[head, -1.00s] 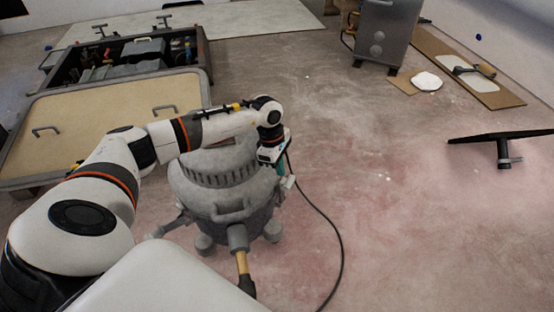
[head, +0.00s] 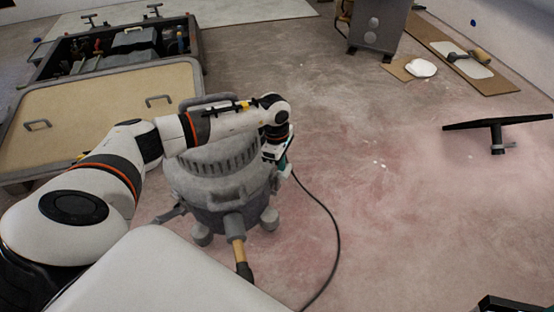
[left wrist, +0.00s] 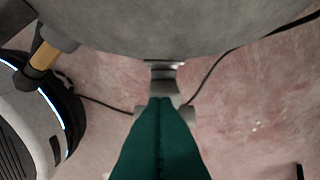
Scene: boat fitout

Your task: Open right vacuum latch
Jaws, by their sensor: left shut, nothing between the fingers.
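The vacuum (head: 228,190) is a grey canister on casters standing on the floor, partly behind my left arm. Its grey side fills the top of the left wrist view (left wrist: 180,25). My left gripper (head: 284,163) points down at the vacuum's right side. Its green fingers are shut and empty in the left wrist view (left wrist: 160,102). A small grey latch-like part (left wrist: 164,72) sticks out from the vacuum just beyond the fingertips; whether they touch it I cannot tell. In the head view the gripper hides that spot.
A black hose (head: 243,270) with a tan cuff leaves the vacuum's front. A thin black cable (head: 337,235) curves over the floor to the right. Tan hatch panel (head: 100,110) and open dark bin (head: 120,52) lie left. Floor to the right is mostly clear.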

